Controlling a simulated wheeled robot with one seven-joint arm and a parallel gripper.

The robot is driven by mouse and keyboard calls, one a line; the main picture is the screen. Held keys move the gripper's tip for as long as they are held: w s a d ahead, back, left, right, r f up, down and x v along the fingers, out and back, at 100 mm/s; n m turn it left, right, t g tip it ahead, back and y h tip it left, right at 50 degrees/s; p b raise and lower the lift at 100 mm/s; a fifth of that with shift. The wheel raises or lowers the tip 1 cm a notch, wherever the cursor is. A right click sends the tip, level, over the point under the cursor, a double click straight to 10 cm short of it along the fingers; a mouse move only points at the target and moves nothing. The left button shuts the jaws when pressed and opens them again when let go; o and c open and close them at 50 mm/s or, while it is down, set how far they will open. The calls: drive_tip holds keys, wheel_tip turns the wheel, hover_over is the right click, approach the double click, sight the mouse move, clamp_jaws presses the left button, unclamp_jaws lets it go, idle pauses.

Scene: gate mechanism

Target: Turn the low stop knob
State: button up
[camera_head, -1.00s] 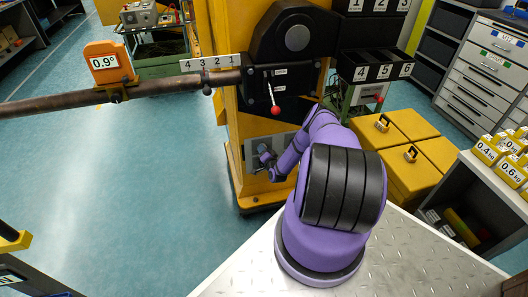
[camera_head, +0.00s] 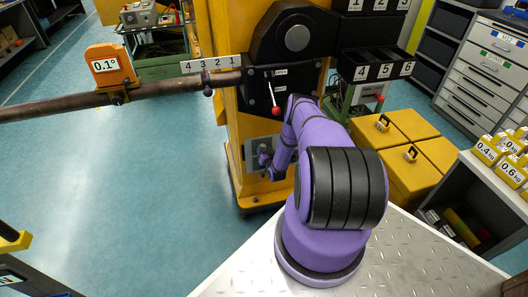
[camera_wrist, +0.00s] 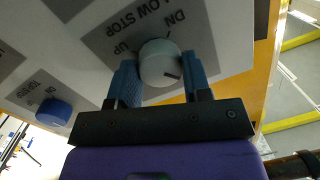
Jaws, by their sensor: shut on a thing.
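The low stop knob (camera_wrist: 160,63) is a round, pale grey knob with a short dark mark at its lower right in the wrist view. It sits on a grey label reading LOW STOP, with UP to its left and DN to its upper right. My gripper (camera_wrist: 162,75) has its two blue fingers on either side of the knob, shut on it. In the head view my gripper (camera_head: 265,161) is at the panel (camera_head: 262,143) low on the yellow post, and the knob cannot be made out there.
A blue knob (camera_wrist: 54,112) sits on the same panel. A long bar (camera_head: 60,105) carries an orange display (camera_head: 108,66) reading 0.1°. A red-tipped lever (camera_head: 275,112) is on the post (camera_head: 225,100) above the panel. Yellow boxes (camera_head: 400,160) stand to the right.

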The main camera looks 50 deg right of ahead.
idle(0.4)
drive_tip(key=o, duration=0.9)
drive_tip(key=shift+s, duration=0.1)
drive_tip(key=v, duration=1)
drive_tip(key=shift+s+a, duration=0.2)
drive_tip(key=shift+s, duration=0.1)
